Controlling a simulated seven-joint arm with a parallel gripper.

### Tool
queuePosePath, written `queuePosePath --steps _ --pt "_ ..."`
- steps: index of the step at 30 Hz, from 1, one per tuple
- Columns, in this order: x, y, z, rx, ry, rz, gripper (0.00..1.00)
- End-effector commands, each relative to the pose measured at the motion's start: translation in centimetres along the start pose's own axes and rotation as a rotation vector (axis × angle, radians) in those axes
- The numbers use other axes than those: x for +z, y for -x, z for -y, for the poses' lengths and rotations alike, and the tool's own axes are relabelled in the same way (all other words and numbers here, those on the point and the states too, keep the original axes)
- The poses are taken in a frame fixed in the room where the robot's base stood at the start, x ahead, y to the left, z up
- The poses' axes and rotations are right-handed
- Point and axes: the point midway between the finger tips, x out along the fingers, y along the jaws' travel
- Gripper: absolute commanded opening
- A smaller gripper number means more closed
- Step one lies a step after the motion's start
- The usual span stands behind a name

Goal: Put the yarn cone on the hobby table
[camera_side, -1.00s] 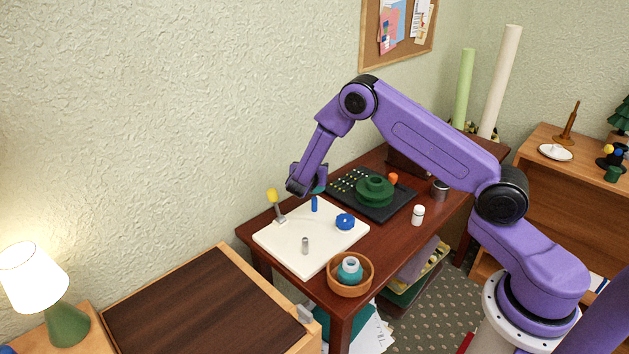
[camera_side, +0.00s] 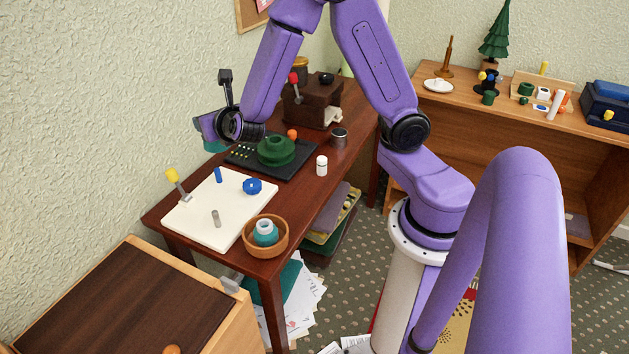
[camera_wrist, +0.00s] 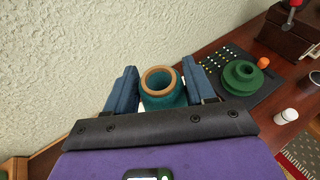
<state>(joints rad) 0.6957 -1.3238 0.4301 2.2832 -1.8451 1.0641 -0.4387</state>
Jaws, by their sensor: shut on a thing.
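My gripper (camera_wrist: 162,88) is shut on a teal yarn cone with a tan ring at its open top (camera_wrist: 160,80). In the side view, my gripper (camera_side: 207,130) is near the wall, left of the black tray, and only a little of the teal cone (camera_side: 214,147) shows beneath it. It appears to be above the dark red-brown table (camera_side: 299,214) or just past its wall-side edge; the height is hard to tell. This looks like the hobby table, but nothing labels it.
The table holds a white board (camera_side: 200,222) with small pieces, a black tray (camera_side: 304,152) with a green stepped piece (camera_side: 276,151), a white bottle (camera_side: 321,166), and a wooden bowl (camera_side: 280,246) with a teal item (camera_side: 265,233). A wooden desk (camera_side: 470,125) stands right.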

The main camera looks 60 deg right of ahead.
Motion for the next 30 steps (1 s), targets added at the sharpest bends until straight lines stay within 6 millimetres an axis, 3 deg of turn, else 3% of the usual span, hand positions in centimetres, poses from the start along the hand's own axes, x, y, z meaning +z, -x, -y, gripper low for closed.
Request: queuePosePath --steps 3,13,21,27,30 --pt "-1.0 3.1 0.9 0.056 0.023 0.001 0.21" --pt "-8.3 7.9 4.7 -0.022 0.007 0.001 0.21" --pt "-14.3 11.5 11.2 -0.244 -0.08 0.005 0.21" --pt "-16.4 13.8 15.9 -0.39 -0.138 0.005 0.21" --pt "-16.9 14.5 17.4 -0.435 -0.157 0.004 0.21"
